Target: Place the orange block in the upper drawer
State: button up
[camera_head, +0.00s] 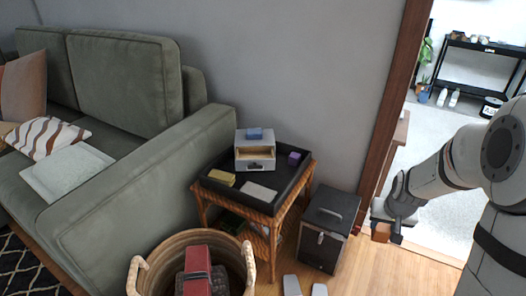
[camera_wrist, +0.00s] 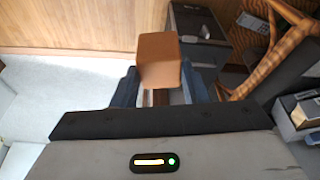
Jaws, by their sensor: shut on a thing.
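The orange block (camera_head: 381,231) is held in my gripper (camera_head: 388,234), to the right of the side table and clear of it. In the wrist view the orange block (camera_wrist: 159,62) sits between the fingertips of my gripper (camera_wrist: 160,88), which is shut on it. A small grey drawer unit (camera_head: 256,165) stands at the back of the side table's black tray top. Its upper drawer (camera_head: 255,153) appears pulled out, showing a tan inside. Part of the unit (camera_wrist: 295,120) also shows at the right edge of the wrist view.
A blue block (camera_head: 254,134) lies on the unit. A purple block (camera_head: 294,158), yellow block (camera_head: 221,178) and flat grey item (camera_head: 258,191) lie on the wicker side table (camera_head: 305,176). A dark box (camera_head: 328,226) stands between table and gripper. A basket (camera_head: 140,283) and sofa are left.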

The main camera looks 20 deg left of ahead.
aim_at(262, 163)
jog(key=u, duration=0.05)
jog(key=i, duration=0.45)
jog(key=u, duration=0.7)
jog(key=k, duration=0.8)
jog(key=u, duration=0.2)
jog(key=i, duration=0.8)
jog(key=z, duration=0.1)
